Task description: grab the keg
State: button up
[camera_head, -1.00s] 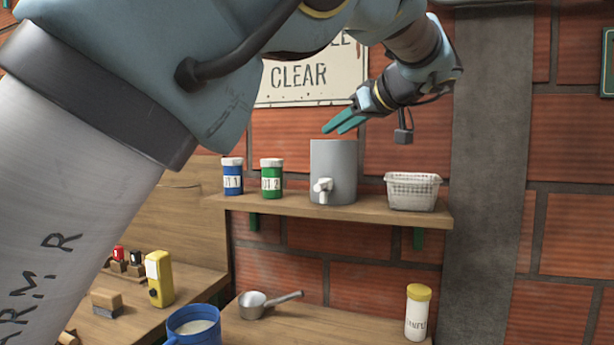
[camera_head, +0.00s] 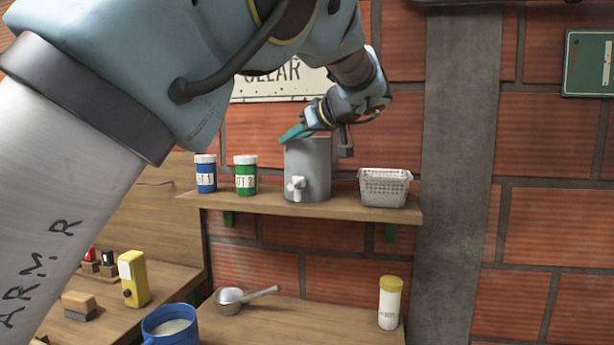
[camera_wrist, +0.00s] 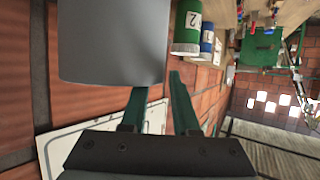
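The keg (camera_head: 308,171) is a grey upright cylinder with a white tap on its front. It stands on the wooden wall shelf. My gripper (camera_head: 292,132) is at the keg's top left edge in the head view, tilted down to the left. In the wrist view the keg (camera_wrist: 112,40) fills the upper left, and my gripper (camera_wrist: 158,85) shows two teal fingers spread apart. The left finger's tip is hidden at the keg's rim; the right finger is clear of it. Nothing is visibly held, and I cannot tell whether a finger touches the keg.
Green (camera_head: 245,176) and blue (camera_head: 205,174) jars stand left of the keg on the shelf (camera_head: 345,211), and a white basket (camera_head: 384,187) stands right. A sign (camera_head: 285,88) hangs behind. Below are a ladle (camera_head: 232,297), a blue mug (camera_head: 168,329) and a yellow-lidded jar (camera_head: 390,303).

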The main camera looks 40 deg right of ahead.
grip_shut()
dwell(1.1)
